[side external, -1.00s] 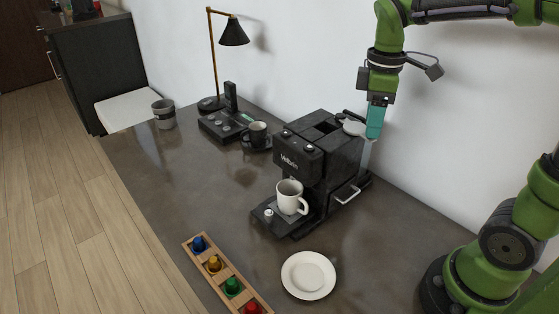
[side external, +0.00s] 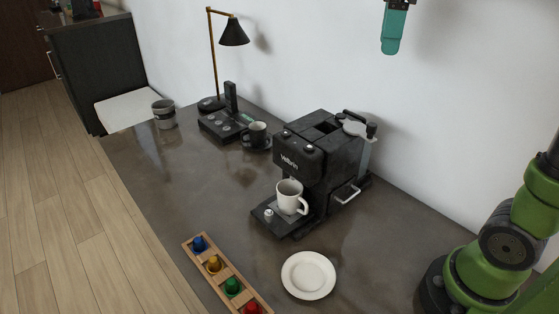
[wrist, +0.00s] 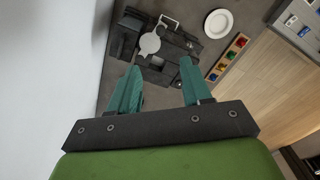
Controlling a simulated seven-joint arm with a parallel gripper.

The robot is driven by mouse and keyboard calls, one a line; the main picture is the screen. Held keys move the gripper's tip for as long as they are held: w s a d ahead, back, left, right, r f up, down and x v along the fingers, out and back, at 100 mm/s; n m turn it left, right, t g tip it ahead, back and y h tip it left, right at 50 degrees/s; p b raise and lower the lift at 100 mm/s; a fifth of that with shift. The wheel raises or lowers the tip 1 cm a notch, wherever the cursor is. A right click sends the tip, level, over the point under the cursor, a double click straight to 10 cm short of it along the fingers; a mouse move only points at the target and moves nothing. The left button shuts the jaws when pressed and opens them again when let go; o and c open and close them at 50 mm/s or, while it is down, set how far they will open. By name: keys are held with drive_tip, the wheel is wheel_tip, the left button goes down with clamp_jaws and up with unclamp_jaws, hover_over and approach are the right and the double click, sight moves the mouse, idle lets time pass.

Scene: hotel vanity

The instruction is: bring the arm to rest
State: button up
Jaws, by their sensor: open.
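My gripper (side external: 395,28) is at the top right of the side view, high above the counter and in front of the white wall. Only its teal fingers show there, and the rest of the arm above is out of the frame. In the wrist view my gripper (wrist: 158,88) has its two teal fingers spread apart with nothing between them. It is well clear of the black coffee machine (side external: 300,153), which lies below it in the wrist view (wrist: 178,52). A white cup (side external: 289,195) stands on the machine's drip tray.
A white saucer (side external: 308,275) and a wooden tray (side external: 222,266) with several coloured capsules lie on the counter's front. A dark cup (side external: 257,134), a phone (side external: 222,122), a lamp (side external: 233,32) and a grey cup (side external: 163,114) stand further back. The air around my gripper is free.

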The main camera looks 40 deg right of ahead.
idle(0.3)
drive_tip(key=s+a+f+m+t+y, duration=0.1)
drive_tip(key=s+a+f+m+t, duration=0.2)
drive_tip(key=f+m, duration=0.2)
drive_tip(key=s+a+f+m+t+y, duration=0.1)
drive_tip(key=s+a+f+m+t, duration=0.3)
drive_tip(key=f, duration=0.7)
drive_tip(key=shift+m, duration=0.9)
